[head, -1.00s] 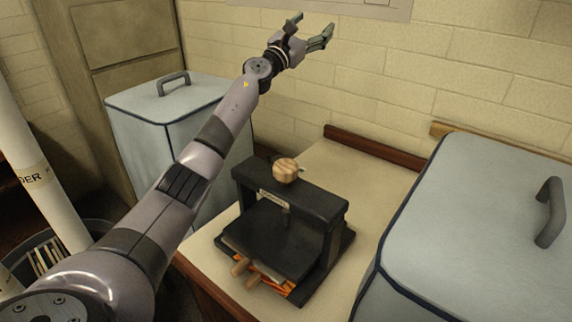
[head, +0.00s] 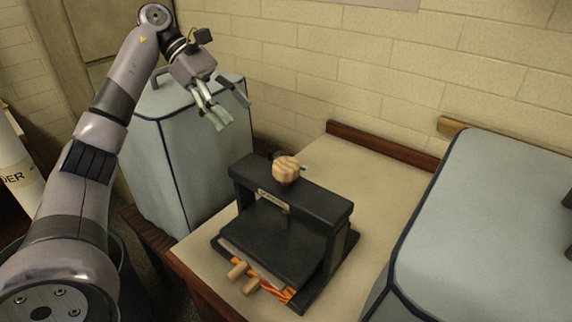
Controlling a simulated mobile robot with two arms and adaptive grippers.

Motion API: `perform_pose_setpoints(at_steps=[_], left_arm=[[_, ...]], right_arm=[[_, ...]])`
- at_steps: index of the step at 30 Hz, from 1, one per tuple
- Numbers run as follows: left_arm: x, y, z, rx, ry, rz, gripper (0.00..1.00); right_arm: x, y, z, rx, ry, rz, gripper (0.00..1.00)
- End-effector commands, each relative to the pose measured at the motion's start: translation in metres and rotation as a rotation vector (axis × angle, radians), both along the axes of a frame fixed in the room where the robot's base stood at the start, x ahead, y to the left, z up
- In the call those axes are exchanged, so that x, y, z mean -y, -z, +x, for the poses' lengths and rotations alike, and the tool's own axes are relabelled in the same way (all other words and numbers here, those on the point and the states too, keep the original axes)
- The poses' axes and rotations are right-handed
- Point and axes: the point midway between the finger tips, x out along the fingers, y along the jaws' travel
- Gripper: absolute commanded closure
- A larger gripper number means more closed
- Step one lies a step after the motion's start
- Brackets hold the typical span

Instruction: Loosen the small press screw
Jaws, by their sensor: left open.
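The small black press (head: 330,211) stands on the cream-topped table. Its screw has a round, pale wooden knob (head: 286,168) on top of the crossbar. Below the crossbar, a dark plate lies over a stack with orange edges, and two wooden handles stick out at the front. My left gripper (head: 233,106) is open and empty. It is in the air above and to the left of the knob, with its fingers pointing down to the right, apart from the press. My right gripper is out of view.
A light blue covered box (head: 185,150) stands behind and left of the press. A larger one (head: 475,225) stands close on the right. The table (head: 365,170) has bare room behind the press, up to a reddish wooden strip (head: 385,146) by the brick wall.

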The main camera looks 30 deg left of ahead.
Motion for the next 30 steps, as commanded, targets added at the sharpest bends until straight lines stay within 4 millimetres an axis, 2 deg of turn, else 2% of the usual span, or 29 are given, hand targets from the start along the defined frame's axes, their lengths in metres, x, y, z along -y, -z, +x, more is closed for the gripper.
perform_pose_setpoints(at_steps=[4, 21, 30], left_arm=[[0.017, 0.02, 0.004, -0.001, 0.004, -0.001, 0.31], [0.099, 0.1, 0.025, 0.0, 0.002, -0.004, 0.31], [0.115, 0.118, 0.03, 0.004, 0.0, -0.003, 0.31]], right_arm=[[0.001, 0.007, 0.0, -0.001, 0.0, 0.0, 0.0], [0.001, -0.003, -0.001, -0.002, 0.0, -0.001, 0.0], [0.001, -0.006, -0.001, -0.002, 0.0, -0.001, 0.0]])
